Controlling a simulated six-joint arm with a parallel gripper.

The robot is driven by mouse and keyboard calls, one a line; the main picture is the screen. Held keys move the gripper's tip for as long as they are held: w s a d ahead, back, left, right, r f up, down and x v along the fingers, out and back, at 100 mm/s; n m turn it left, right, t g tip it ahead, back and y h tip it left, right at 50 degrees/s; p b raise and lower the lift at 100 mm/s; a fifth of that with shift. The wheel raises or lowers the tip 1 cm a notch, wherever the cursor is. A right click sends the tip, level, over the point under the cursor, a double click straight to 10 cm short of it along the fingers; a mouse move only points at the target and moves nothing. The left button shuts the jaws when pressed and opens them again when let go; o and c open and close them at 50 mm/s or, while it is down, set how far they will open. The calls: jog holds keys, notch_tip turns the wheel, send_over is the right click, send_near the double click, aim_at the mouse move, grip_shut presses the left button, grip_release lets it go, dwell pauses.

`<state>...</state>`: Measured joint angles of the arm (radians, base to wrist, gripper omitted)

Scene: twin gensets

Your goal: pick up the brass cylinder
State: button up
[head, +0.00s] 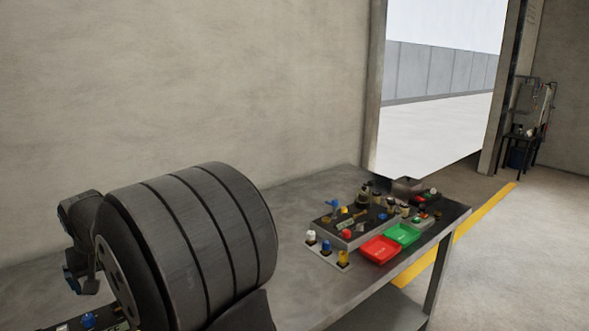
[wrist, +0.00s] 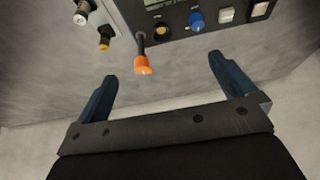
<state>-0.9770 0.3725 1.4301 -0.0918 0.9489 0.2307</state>
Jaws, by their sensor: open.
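I cannot surely pick out a brass cylinder in either view. Small brass or yellow-toned pieces are among the parts on the far right bench in the head view, too small to tell apart. My gripper (wrist: 162,68) shows two blue fingers spread wide in the wrist view, with nothing between them. An orange-tipped lever (wrist: 142,65) on a dark control panel (wrist: 178,28) is seen just beyond the gap between the fingertips. In the head view, blue parts that look like my gripper's fingers show at the left, partly hidden behind my thick dark arm.
A bench (head: 300,208) carries a control box (head: 348,239), a red tray (head: 380,249), a green tray (head: 403,234) and several small knobbed parts. In the wrist view, a blue knob (wrist: 196,20) and a white button (wrist: 226,15) sit on the panel. My arm hides much of the near bench.

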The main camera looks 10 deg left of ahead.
jog(key=shift+w+a+f, duration=0.1)
jog(key=shift+a+f, duration=0.05)
jog(key=shift+f, duration=0.15)
jog(key=c, duration=1.2)
